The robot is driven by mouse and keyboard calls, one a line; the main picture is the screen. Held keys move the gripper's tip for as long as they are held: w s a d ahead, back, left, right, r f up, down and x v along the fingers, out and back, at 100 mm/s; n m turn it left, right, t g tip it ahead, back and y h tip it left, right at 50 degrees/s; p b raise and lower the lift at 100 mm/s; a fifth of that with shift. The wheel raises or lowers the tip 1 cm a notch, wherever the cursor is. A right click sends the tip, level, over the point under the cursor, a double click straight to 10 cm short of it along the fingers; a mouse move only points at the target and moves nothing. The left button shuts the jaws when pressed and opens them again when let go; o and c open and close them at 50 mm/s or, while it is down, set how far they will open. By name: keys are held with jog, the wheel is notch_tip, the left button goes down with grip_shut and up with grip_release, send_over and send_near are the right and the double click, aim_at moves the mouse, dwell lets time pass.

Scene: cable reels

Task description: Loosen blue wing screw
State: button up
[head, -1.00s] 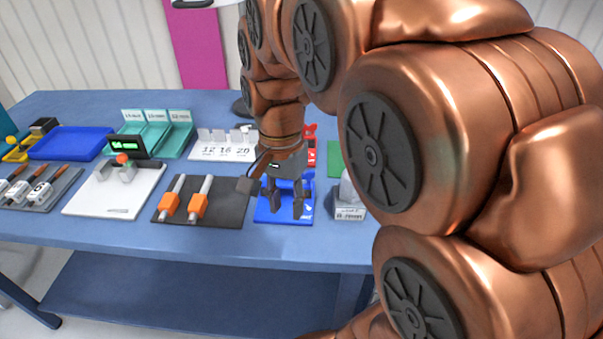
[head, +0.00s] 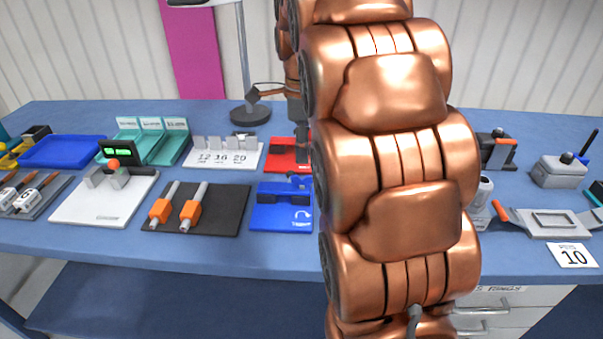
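The blue fixture plate (head: 268,220) lies on the table, left of my arm, with a white curved arrow marked on it. A dark block sits on the plate. A small blue part (head: 299,178) at its back right may be the wing screw, but it is too small to be sure. My wrist shows behind the blue plate, near the red plate (head: 280,145), and my arm covers much of it. My gripper's fingers cannot be made out, so I cannot tell their opening. Nothing is seen touching the blue plate.
A black mat (head: 222,222) with two orange-handled tools lies left of the blue plate. A lamp base (head: 250,115) stands behind. A white numbered holder (head: 222,160) is at the back. Grey fixtures and a card marked 10 (head: 572,256) are on the right.

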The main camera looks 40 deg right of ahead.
aim_at(302, 176)
jog(key=shift+f+p, duration=0.4)
jog(key=shift+f, duration=3)
grip_shut()
jog(key=shift+a, duration=0.1)
